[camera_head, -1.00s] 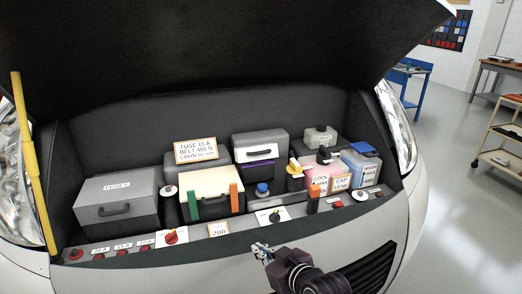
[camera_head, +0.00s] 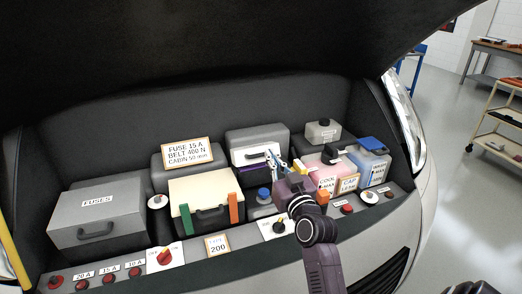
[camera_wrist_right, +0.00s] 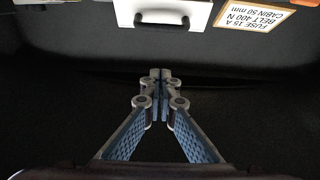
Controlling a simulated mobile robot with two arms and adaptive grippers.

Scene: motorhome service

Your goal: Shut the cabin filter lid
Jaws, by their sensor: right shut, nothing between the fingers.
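A dark grey box in the middle back carries a white front panel (camera_head: 245,155) with a black handle; I take this panel to be the cabin filter lid, though no label on it is readable. It also shows at the top of the right wrist view (camera_wrist_right: 165,12), handle included. My right gripper (camera_head: 270,155) is shut and empty, in front of the panel's right part in the head view. In the wrist view its fingertips (camera_wrist_right: 160,75) meet, with dark space between them and the panel. The gripper and arm hide part of the box. My left gripper is not in view.
A cream-topped box (camera_head: 203,190) with green and orange clips stands left of the lid, and a grey FUSES box (camera_head: 98,210) further left. Reservoirs (camera_head: 372,160) crowd the right. A note card (camera_head: 188,152) stands behind. The raised hood hangs above.

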